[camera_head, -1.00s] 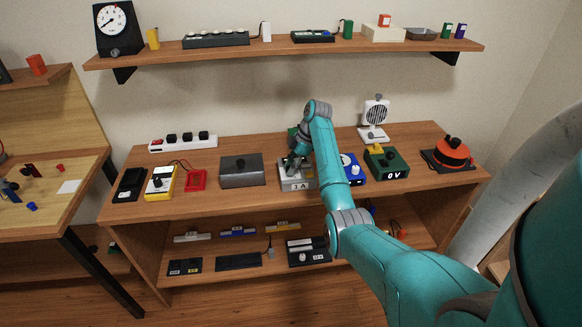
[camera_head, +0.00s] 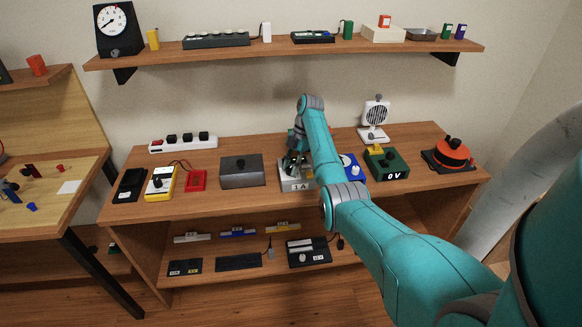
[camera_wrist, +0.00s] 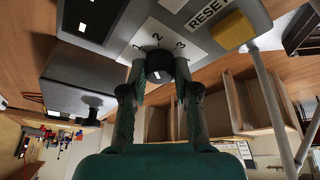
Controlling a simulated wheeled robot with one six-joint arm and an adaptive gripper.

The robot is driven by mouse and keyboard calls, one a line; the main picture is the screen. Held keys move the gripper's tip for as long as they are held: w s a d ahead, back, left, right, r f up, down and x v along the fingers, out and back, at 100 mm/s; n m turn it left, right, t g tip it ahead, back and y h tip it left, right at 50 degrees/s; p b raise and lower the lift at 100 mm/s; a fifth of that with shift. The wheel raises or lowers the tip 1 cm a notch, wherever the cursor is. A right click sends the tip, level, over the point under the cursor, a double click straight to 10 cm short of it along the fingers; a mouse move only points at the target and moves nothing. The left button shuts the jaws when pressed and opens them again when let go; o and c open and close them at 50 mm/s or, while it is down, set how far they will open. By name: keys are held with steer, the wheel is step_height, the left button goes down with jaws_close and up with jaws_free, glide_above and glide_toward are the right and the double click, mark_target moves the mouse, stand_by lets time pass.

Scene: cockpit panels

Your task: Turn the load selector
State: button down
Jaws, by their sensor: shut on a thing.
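The load selector is a dark round knob (camera_wrist: 159,65) on a grey box, with the numbers 1, 2 and 3 printed on a white plate around it in the wrist view. A pale mark shows on the knob's face. The grey box (camera_head: 297,184) with a "1A" label stands on the bench in the head view, partly hidden by my arm. My gripper (camera_wrist: 159,72) has its two fingers on either side of the knob, shut on it. In the head view my gripper (camera_head: 296,163) is over the box, and the knob is hidden there.
A yellow button (camera_wrist: 234,31) beside the word RESET is on the same box. A dark grey box with a knob (camera_head: 242,172) stands to the left. A blue device (camera_head: 351,168) and a green "0V" box (camera_head: 387,164) stand to the right. A shelf (camera_head: 270,49) runs above.

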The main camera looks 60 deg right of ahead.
stand_by(0.3)
steer(key=c, duration=0.9)
jaws_free()
steer(key=shift+o, duration=0.2)
